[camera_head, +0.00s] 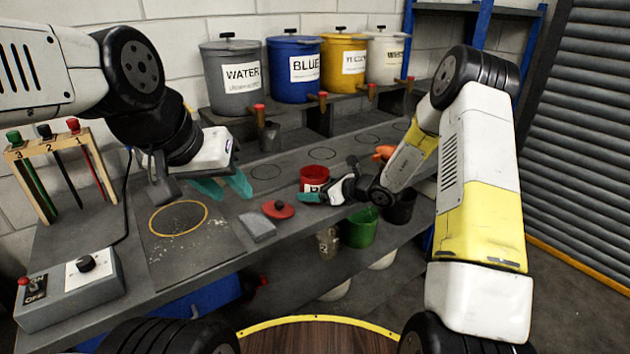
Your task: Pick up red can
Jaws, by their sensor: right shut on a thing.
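The red can (314,174) stands upright at the front part of the grey bench, with a white label on its side. My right gripper (312,194) reaches in from the right and is shut on the red can at its near lower side. Its fingers are small and partly hidden, with a teal tip showing on the left. My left gripper (222,188) hangs over the bench left of the can, with its teal fingers apart and nothing between them.
A red lid (278,209) and a grey block (257,227) lie near the bench edge. A green can (360,229) and a dark can (401,208) are on a lower shelf. Large tanks (295,88) with taps stand behind. A control box (68,288) sits at left.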

